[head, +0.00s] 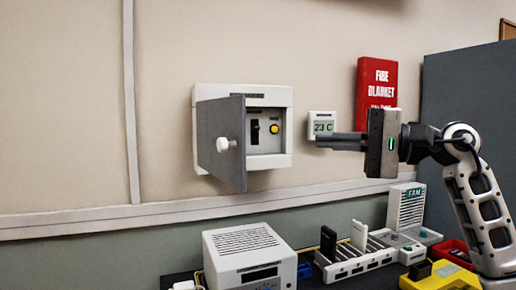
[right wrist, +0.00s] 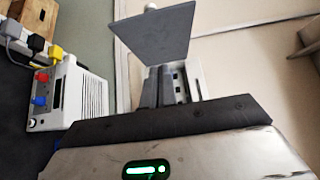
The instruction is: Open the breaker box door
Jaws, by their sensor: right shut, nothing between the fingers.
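The breaker box (head: 285,95) is white and fixed to the wall. Its grey door (head: 222,135) stands swung open toward the left, with a round white knob (head: 223,145) on its face. Inside show a black switch and a yellow button (head: 274,128). My right gripper (head: 320,141) is shut and empty, to the right of the box, with its fingers pointing left toward it and apart from the door in the head view. In the right wrist view the fingers (right wrist: 158,88) overlap the box opening below the grey door (right wrist: 155,45). My left gripper is not in view.
A thermostat (head: 322,125) and a red fire blanket case (head: 376,85) are on the wall behind my right gripper. Below are a white vented device (head: 245,245), a charging rack (head: 354,262), a fan unit (head: 405,207) and a yellow item (head: 440,275). The wall left of the door is clear.

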